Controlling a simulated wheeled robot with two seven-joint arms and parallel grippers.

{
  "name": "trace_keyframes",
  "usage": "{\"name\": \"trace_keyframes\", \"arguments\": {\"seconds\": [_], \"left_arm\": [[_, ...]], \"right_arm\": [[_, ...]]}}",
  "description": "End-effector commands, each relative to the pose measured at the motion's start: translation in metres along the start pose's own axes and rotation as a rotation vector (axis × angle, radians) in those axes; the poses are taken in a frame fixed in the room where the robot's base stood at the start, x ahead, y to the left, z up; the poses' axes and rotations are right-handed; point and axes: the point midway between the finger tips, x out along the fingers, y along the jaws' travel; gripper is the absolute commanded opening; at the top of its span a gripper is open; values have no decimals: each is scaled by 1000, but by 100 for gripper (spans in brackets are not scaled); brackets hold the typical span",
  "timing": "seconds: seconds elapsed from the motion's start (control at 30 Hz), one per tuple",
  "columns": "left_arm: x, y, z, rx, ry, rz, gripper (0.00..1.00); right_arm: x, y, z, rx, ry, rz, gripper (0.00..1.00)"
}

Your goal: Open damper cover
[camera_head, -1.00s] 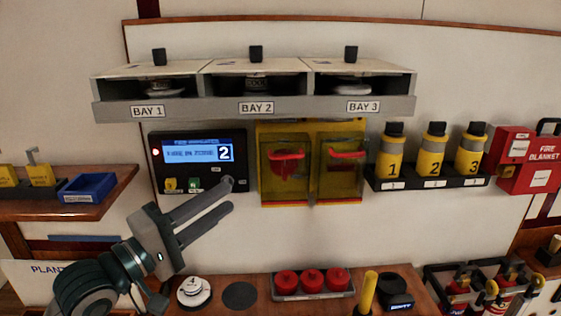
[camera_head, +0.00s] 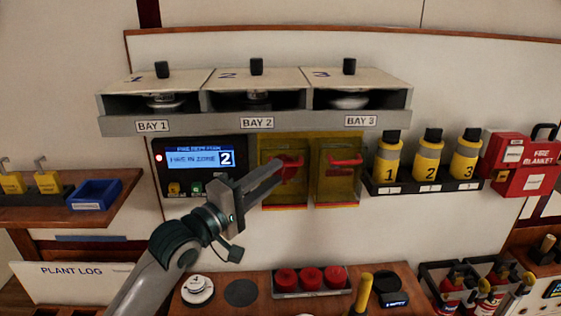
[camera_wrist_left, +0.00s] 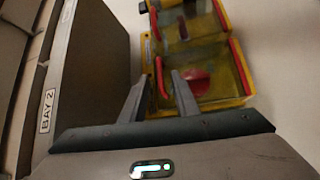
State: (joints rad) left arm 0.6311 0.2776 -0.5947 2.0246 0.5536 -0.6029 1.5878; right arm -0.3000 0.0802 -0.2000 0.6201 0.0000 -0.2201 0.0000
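Two see-through yellow covers with red handles hang side by side below the bay shelf: the left cover (camera_head: 272,190) and the right cover (camera_head: 337,188). Both look closed in the head view. The left cover's red handle (camera_head: 291,161) is partly hidden by my left gripper (camera_head: 278,168). In the left wrist view the left gripper's fingers (camera_wrist_left: 161,80) are apart, with a red handle bar (camera_wrist_left: 160,72) seen between or just beyond the tips. I cannot tell whether they touch it. A red shape (camera_wrist_left: 193,80) shows behind the near cover. My right gripper is not in view.
The bay shelf (camera_head: 257,122) juts out just above the covers. A display panel (camera_head: 190,158) reading zone 2 is to the left. Yellow numbered bottles (camera_head: 428,158) stand to the right. A wooden counter (camera_head: 225,280) with red knobs (camera_head: 310,277) lies below.

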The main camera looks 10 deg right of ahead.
Motion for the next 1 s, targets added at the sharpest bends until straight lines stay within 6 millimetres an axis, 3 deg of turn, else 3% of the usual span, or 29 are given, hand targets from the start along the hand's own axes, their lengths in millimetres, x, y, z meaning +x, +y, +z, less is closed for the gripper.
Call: {"name": "trace_keyframes", "arguments": {"seconds": [0.1, 0.3, 0.67, 0.8, 1.0], "left_arm": [[18, 3, 0, 0, 0, 0, 28], [33, 1, 0, 1, 0, 1, 28], [35, 0, 0, 1, 0, 0, 28], [35, 0, 0, 1, 0, 0, 0], [35, 0, 0, 1, 1, 0, 0]], "right_arm": [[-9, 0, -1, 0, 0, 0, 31], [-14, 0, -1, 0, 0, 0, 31], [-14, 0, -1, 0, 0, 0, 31], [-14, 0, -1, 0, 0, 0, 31], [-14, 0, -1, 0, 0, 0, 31]]}}
